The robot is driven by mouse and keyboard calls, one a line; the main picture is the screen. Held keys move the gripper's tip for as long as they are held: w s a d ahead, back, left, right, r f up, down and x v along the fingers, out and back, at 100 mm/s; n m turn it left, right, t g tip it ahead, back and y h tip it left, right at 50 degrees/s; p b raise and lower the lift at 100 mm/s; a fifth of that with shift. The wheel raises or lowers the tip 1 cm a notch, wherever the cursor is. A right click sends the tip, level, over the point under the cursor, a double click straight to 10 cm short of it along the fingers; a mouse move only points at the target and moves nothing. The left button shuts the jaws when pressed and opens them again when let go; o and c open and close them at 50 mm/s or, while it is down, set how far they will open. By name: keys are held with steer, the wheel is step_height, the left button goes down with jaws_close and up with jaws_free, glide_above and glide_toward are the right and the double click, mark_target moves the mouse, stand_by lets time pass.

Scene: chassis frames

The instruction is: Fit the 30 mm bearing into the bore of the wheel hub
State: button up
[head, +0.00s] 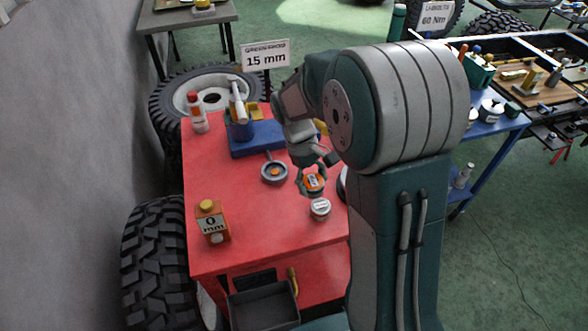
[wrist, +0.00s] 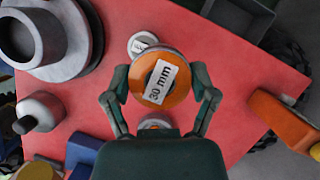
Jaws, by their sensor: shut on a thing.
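The 30 mm bearing (wrist: 160,80) is an orange disc with a silver rim and a white "30 mm" label. My gripper (wrist: 160,90) is shut on it, with a finger on each side, and holds it over the red table. In the head view the bearing (head: 314,182) is under my gripper (head: 312,178). The wheel hub (wrist: 75,40) seems to be the large grey flanged ring at the upper left of the wrist view, apart from the bearing. Its bore is open and dark. In the head view my arm hides most of it.
A small white-topped disc (head: 320,208) lies near the bearing. A grey ring part with an orange centre (head: 274,172) lies beyond it. A blue block (head: 250,140) and a red-and-white bottle (head: 197,112) stand at the back.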

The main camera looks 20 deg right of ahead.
steer(key=w+f, duration=0.2)
steer(key=w, duration=0.1)
steer(key=w+f, duration=0.3)
steer(key=w, duration=0.1)
steer(key=w+d+f, duration=0.1)
steer(key=w+f, duration=0.2)
steer(key=shift+w, duration=0.25)
steer(key=shift+w+f, duration=0.15)
steer(key=shift+f, duration=0.05)
step_height(320, 180, down, 3)
steer(key=shift+w+f, duration=0.1)
steer(key=shift+f, duration=0.05)
steer(key=o, duration=1.2)
